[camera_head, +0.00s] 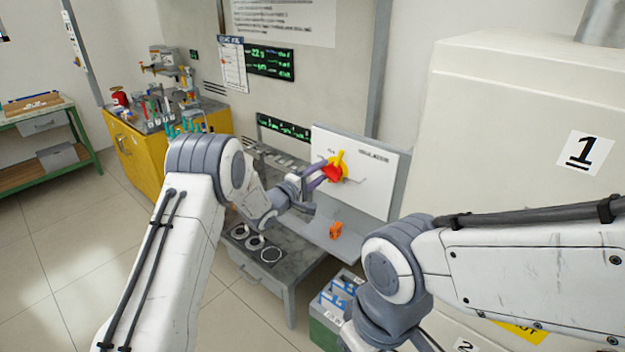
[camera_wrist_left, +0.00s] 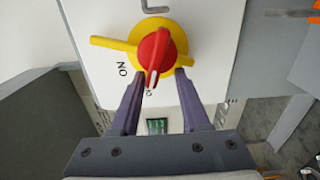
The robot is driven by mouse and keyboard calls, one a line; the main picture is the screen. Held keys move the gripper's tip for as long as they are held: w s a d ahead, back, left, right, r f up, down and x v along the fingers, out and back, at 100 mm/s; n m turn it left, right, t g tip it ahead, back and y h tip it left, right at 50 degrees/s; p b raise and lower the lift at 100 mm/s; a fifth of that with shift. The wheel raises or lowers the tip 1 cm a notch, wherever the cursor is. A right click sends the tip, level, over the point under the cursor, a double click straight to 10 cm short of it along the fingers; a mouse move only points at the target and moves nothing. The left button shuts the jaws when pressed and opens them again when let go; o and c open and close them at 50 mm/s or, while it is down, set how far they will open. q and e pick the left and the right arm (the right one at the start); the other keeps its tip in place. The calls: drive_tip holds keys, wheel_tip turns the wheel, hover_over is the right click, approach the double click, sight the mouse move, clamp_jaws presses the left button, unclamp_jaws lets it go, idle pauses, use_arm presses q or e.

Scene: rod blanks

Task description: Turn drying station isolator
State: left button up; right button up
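The isolator is a red rotary handle (camera_head: 331,173) on a yellow round plate (camera_head: 339,158) with yellow tabs, mounted on a white panel (camera_head: 372,190) lettered as an isolator. In the left wrist view, the red handle (camera_wrist_left: 153,58) points towards my fingers, and "ON" is printed beside the yellow plate (camera_wrist_left: 113,42). My left gripper (camera_head: 318,180) is at the handle. In the wrist view, my left gripper (camera_wrist_left: 160,76) has its purple fingers spread, one either side of the handle's tip, with gaps visible. My right arm crosses the lower right; its gripper is out of view.
An orange item (camera_head: 335,230) lies on the grey bench (camera_head: 322,236) below the panel. Rings (camera_head: 255,243) sit at the bench's front left. A green-grey crate (camera_head: 325,330) stands below. A large cream cabinet (camera_head: 500,130) fills the right side.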

use_arm(q)
drive_tip(key=b+v, duration=0.2)
drive_tip(key=v, duration=0.7)
drive_tip(key=shift+s+a, duration=0.15)
drive_tip(key=shift+s, duration=0.25)
